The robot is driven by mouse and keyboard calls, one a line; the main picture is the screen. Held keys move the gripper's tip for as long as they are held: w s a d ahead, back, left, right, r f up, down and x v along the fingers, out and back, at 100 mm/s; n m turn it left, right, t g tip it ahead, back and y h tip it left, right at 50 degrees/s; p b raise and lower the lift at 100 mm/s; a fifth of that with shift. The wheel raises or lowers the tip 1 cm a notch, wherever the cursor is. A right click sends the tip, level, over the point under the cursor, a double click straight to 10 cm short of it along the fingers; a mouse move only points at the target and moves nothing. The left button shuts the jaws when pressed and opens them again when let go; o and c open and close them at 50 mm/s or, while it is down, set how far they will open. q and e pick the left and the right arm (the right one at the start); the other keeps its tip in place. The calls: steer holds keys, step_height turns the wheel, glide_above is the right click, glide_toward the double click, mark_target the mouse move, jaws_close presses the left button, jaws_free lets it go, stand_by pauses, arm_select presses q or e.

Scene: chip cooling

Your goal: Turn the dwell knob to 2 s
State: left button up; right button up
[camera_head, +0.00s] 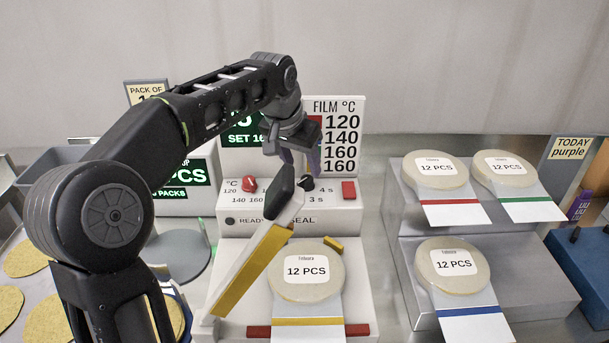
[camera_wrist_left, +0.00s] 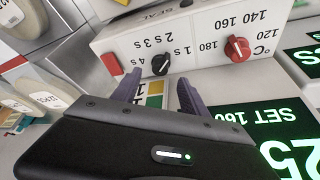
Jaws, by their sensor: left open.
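The black dwell knob (camera_head: 306,184) is on the white front panel of the sealer, among the marks 1 s to 4 s; 3 s and 4 s show beside it in the head view. In the left wrist view, the dwell knob (camera_wrist_left: 160,64) appears upside down with a pale pointer line, whose exact mark I cannot tell. My left gripper (camera_head: 300,162) is open, its purple fingers just in front of the panel. In the wrist view, the left gripper (camera_wrist_left: 158,78) has its fingertips on either side of the knob's direction, with nothing between them. My right gripper is not in view.
A red temperature knob (camera_head: 249,184) sits left of the dwell knob. A raised bar with a black handle (camera_head: 284,186) stands in front of the panel. A 12 PCS pack (camera_head: 306,270) lies below. More packs rest on the grey stepped stand (camera_head: 410,240) at right.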

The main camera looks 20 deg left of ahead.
mark_target(307, 178)
arm_select(q)
steer(key=x, duration=0.5)
steer(key=shift+f+p, duration=0.25)
steer(key=shift+p, duration=0.05)
jaws_close()
